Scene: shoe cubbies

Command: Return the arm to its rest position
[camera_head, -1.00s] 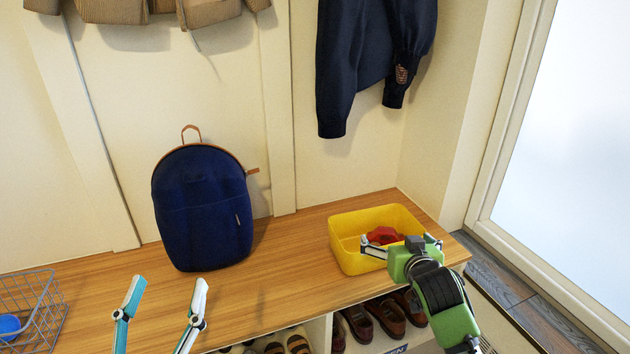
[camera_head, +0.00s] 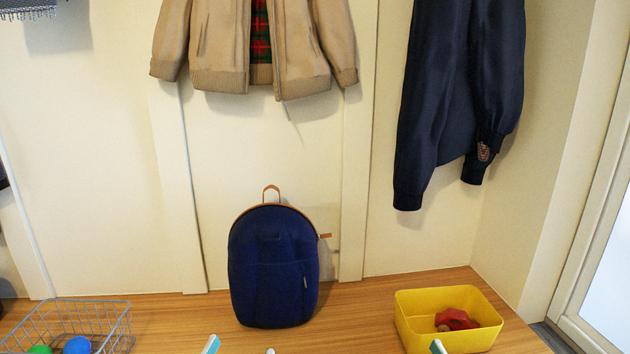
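My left gripper (camera_head: 240,348) shows only its two fingertips at the bottom edge of the head view. They stand apart with nothing visible between them, in front of the blue backpack. A red object (camera_head: 455,320) lies inside the yellow bin.
The blue backpack (camera_head: 273,265) stands upright on the wooden bench (camera_head: 365,300) against the wall. A wire basket (camera_head: 118,322) with a blue ball (camera_head: 77,345) and a green ball (camera_head: 40,349) is at left. A tan jacket (camera_head: 220,50) and a navy jacket (camera_head: 440,100) hang above.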

